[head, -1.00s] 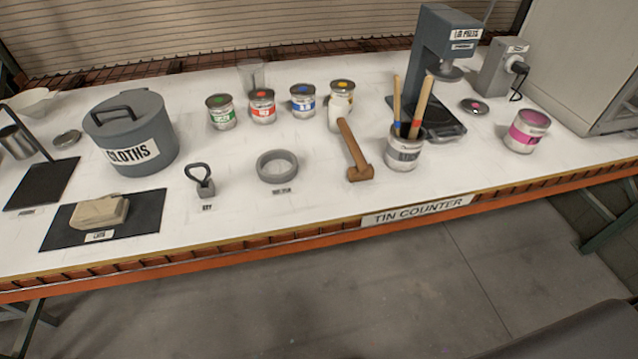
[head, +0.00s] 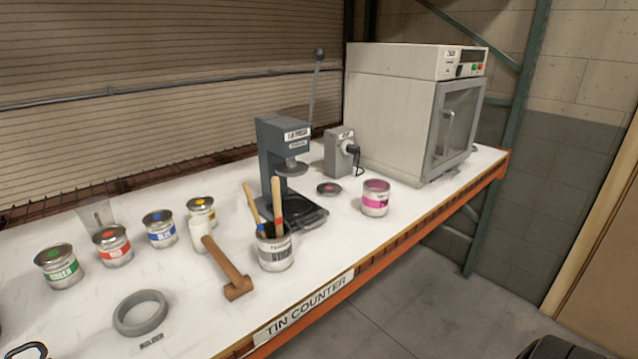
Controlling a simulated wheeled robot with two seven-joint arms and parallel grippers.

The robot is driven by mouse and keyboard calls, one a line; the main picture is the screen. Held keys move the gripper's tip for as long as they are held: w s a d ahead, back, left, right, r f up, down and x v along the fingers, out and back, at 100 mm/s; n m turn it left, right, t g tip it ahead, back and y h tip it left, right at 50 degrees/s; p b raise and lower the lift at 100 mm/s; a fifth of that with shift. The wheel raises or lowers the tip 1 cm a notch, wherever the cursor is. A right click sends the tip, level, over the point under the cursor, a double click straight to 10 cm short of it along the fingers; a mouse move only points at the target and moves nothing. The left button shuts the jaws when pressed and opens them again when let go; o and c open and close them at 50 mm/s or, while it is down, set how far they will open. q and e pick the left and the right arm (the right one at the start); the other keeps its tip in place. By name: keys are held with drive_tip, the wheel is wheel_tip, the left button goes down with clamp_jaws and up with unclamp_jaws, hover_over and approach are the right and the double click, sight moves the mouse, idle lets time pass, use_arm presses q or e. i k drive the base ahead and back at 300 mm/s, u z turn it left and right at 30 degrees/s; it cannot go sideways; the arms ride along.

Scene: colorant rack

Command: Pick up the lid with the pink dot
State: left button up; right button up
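The lid with the pink dot (head: 328,188) is a small dark disc lying flat on the white counter. It lies between the lid press (head: 283,165) and the open-looking tin with the pink label (head: 375,198), touching neither as far as I can see. The pink tin stands upright to its right and shows pink at its top. Neither of my grippers is in the head view, so I cannot see whether they are open or shut.
A grey switch box (head: 339,152) with a cable stands behind the lid. A large white oven-like cabinet (head: 405,110) is at the back right. A tin of stirring sticks (head: 274,248), a mallet (head: 228,268), a grey ring (head: 140,313) and several colour tins stand left. The counter (head: 335,225) is clear before the lid.

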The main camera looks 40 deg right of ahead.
sight(326, 189)
drive_tip(key=z, duration=1.2)
